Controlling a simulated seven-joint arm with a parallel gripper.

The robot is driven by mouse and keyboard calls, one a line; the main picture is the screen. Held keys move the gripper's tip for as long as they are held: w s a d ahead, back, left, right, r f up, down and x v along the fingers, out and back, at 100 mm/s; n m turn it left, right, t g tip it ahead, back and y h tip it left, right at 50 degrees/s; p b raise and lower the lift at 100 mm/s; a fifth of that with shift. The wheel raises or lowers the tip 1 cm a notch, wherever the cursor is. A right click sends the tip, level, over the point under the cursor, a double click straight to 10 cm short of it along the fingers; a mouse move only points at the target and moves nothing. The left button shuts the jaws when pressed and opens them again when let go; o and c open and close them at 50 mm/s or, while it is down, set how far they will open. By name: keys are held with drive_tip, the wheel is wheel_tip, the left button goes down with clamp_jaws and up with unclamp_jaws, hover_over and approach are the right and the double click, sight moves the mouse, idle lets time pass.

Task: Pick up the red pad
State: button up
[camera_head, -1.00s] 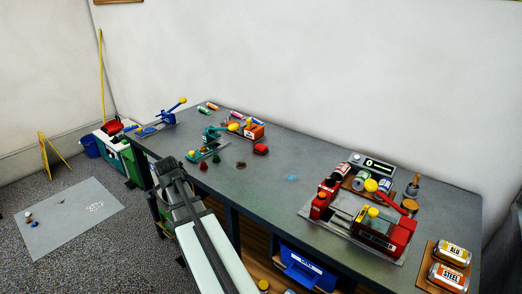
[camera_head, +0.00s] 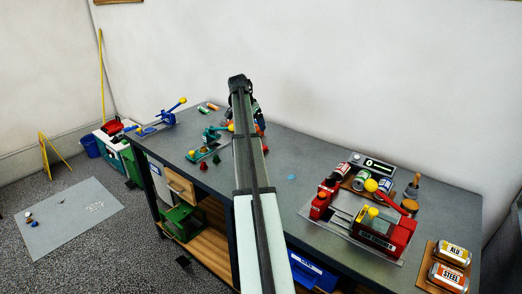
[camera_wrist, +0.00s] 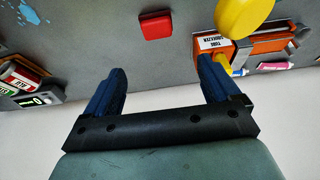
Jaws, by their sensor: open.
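The red pad (camera_wrist: 156,25) lies flat on the grey bench in the wrist view, near the top middle. In the head view only a sliver of the red pad (camera_head: 265,150) shows, at the right side of my arm. My gripper (camera_wrist: 160,80) is open and empty, its two dark blue fingers wide apart. In the wrist view the pad lies beyond the fingertips, roughly in line with the gap between them and apart from both. In the head view my gripper (camera_head: 258,115) is mostly hidden behind my arm.
An orange tube squeezer (camera_wrist: 255,45) with a yellow knob (camera_wrist: 243,14) stands close to the pad. A teal press (camera_head: 210,135) and small dark red and green cones lie left of my arm. A red can crusher (camera_head: 375,230) stands at right. Bench around the blue splash (camera_head: 292,177) is clear.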

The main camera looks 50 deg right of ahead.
drive_tip(key=x, duration=0.8)
drive_tip(key=shift+w+d+f, duration=0.1)
drive_tip(key=shift+f, duration=0.1)
drive_tip(key=shift+s+a+x, duration=0.1)
drive_tip(key=shift+s+x, duration=0.05)
drive_tip(key=shift+x, duration=1.15)
drive_tip(key=shift+s+a+x, duration=0.15)
drive_tip(key=shift+x, duration=1.2)
drive_tip(key=shift+f, duration=0.1)
drive_tip(key=shift+c, duration=0.3)
drive_tip(key=c, duration=0.9)
